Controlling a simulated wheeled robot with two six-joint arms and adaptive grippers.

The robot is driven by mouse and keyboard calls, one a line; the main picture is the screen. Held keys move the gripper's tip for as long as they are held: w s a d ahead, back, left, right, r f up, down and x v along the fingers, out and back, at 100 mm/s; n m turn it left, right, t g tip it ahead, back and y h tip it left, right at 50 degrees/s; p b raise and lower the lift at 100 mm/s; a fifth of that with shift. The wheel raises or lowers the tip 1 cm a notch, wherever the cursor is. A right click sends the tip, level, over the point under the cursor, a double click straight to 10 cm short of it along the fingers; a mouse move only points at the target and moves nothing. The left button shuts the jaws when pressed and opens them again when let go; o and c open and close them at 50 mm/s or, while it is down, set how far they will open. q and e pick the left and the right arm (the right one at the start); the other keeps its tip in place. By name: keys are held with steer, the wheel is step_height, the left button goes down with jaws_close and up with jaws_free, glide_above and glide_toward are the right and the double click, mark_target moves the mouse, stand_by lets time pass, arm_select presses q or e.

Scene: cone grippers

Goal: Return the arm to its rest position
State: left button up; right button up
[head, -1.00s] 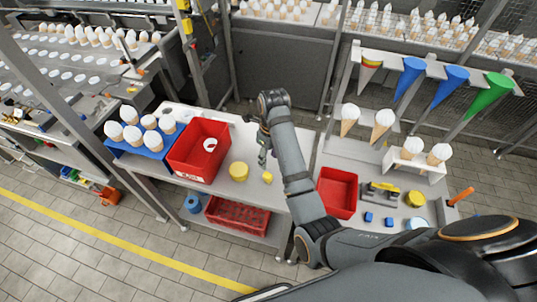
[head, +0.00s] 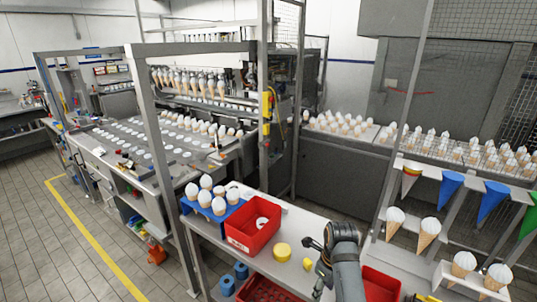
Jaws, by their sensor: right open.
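My right arm (head: 347,272) comes in from the bottom edge, right of the middle, and bends over at a dark joint (head: 342,232). My right gripper (head: 319,287) hangs below that joint, over the right part of the white table (head: 290,222). It is small and partly hidden by the arm, and it is open with nothing seen in it. It is to the right of a yellow round piece (head: 283,252) and a small yellow piece (head: 307,264). My left gripper is not in view.
A red bin (head: 252,238) and a blue rack (head: 212,222) of white-topped cones stand left on the table. Another red bin (head: 381,285) is close right of my arm. Coloured cones (head: 450,188) hang in a rack further right. A metal frame post (head: 166,150) rises at the left.

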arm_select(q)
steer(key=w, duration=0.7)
arm_select(e)
steer(key=s+d+f+n+t+h, duration=0.15)
steer(key=s+d+f+n, duration=0.45)
steer(key=s+n, duration=0.65)
steer(key=s+d+r+n+t, duration=0.25)
steer(key=s+n, duration=0.25)
steer(key=n, duration=1.2)
steer(key=s+d+f+g+b, duration=0.1)
steer(key=s+f+b, duration=0.1)
steer(key=f, duration=1.4)
steer(key=s+d+f+g+b, duration=0.1)
steer(key=s+d+f+b, duration=0.1)
steer(key=f, duration=1.3)
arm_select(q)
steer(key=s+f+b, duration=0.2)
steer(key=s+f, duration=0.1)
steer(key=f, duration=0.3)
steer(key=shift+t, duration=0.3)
arm_select(e)
steer(key=s+f+g, duration=0.1)
steer(key=s+f, duration=1.6)
steer(key=shift+d+m, duration=0.3)
steer(key=shift+m, duration=0.15)
steer(key=shift+f, duration=0.1)
